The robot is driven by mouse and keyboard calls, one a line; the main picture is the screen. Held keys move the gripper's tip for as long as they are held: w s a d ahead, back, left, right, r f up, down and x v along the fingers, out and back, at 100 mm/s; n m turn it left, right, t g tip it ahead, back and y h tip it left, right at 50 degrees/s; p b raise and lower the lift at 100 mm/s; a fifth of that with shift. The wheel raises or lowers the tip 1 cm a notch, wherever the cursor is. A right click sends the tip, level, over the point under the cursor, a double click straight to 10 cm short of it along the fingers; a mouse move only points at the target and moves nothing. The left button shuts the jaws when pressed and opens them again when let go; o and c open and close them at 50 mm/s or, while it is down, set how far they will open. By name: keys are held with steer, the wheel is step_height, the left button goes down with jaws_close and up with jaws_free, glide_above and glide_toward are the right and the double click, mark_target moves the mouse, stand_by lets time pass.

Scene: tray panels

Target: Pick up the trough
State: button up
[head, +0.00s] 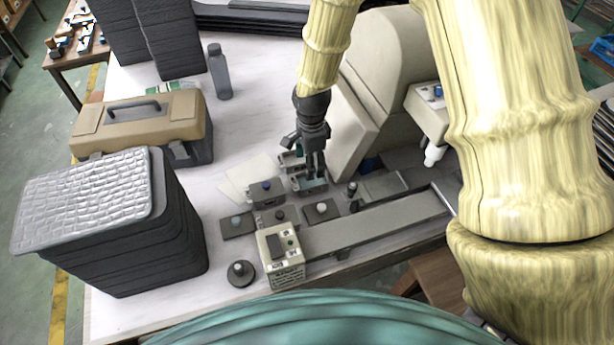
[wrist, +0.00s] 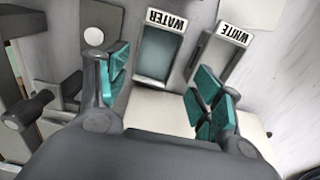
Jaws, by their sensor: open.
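Two small grey troughs show in the wrist view. One has a white WATER label and a teal-grey inside (wrist: 157,52); the other has a white WHITE label (wrist: 235,34). Both labels read upside down. My gripper (wrist: 162,82) is open, with teal pads on its fingers, and nothing is between them. The WATER trough lies just beyond the gap between the fingers; the WHITE trough is partly hidden by the right finger. In the head view my gripper (head: 314,172) points down over one trough (head: 311,187), with another small trough (head: 289,161) behind it. Contact cannot be told.
Grey blocks with knobs (head: 267,192) stand left of my gripper. A long grey bar with a control box (head: 280,252) lies in front. A large beige machine (head: 375,85) stands close on the right. A toolbox (head: 140,122) and a black stack (head: 110,220) are left.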

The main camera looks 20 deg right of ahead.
mark_target(310, 186)
steer(key=shift+s+f+p, duration=0.15)
steer(key=shift+s+f, duration=0.2)
steer(key=shift+s, duration=0.25)
steer(key=shift+s+f+p, duration=0.15)
steer(key=shift+s+f, duration=0.15)
steer(key=shift+s, duration=0.3)
steer(key=shift+f, duration=0.15)
steer(key=w+f, duration=0.2)
steer(key=shift+w+f, duration=0.3)
steer(key=shift+s+f+p, duration=0.55)
steer(key=shift+s+p, duration=0.15)
steer(key=shift+p, duration=0.25)
steer(key=shift+s+f, duration=0.1)
steer(key=shift+f, duration=0.25)
steer(key=f, duration=0.1)
steer(key=w+f+p, duration=0.1)
steer(key=shift+f, duration=0.3)
steer(key=shift+s+r, duration=0.1)
steer(key=shift+s, duration=0.1)
steer(key=shift+w, duration=0.15)
steer(key=c, duration=1)
